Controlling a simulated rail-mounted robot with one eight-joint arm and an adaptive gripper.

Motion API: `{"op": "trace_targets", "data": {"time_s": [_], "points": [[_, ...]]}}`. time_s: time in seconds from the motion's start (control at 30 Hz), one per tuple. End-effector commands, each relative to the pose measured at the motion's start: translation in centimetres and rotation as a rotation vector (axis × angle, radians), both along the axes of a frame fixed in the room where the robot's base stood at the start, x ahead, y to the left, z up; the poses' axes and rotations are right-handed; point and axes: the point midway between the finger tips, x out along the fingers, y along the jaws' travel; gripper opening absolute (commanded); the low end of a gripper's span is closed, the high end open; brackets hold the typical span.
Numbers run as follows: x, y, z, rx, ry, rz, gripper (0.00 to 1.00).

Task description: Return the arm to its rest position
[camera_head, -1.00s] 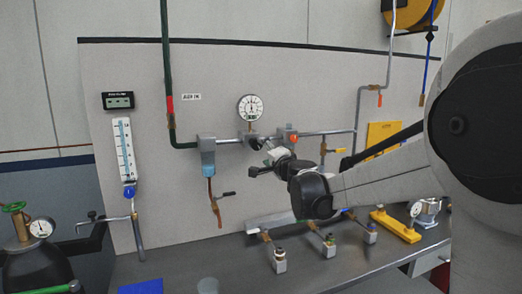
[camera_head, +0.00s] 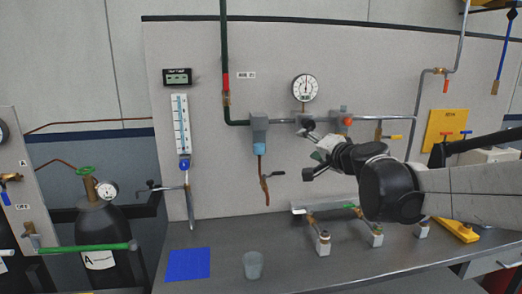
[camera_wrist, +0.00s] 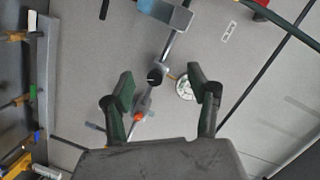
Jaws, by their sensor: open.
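My gripper (camera_head: 308,150) is at the end of my arm, in front of the panel at the right of the middle in the head view. In the wrist view my gripper (camera_wrist: 160,90) shows two dark green finger pads spread well apart with nothing between them. Behind the gap are a grey pipe with a dark round knob (camera_wrist: 154,76) and, beside the right finger, a round white gauge (camera_wrist: 185,88). In the head view the same gauge (camera_head: 305,88) sits just above my gripper. Whether the fingers touch the pipe cannot be told.
A metal bench (camera_head: 320,262) runs below, with a blue sheet (camera_head: 188,263), a grey cup (camera_head: 253,265) and several small valve blocks. A dark cylinder (camera_head: 106,235) stands at left. Pipes and a filter (camera_head: 259,130) are on the panel (camera_head: 210,60). The bench front is mostly clear.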

Motion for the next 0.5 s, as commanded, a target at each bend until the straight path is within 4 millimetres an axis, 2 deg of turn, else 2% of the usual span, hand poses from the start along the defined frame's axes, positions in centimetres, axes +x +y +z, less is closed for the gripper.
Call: {"op": "trace_targets", "data": {"time_s": [0.03, 0.23, 0.5], "points": [[-2.0, 0.7, -0.4, -0.05, 0.018, 0.029, 0.54], [-9.6, 2.6, -3.2, -0.265, 0.111, 0.133, 0.54], [-20.1, 2.2, -9.2, -0.556, 0.276, 0.233, 0.54]]}}
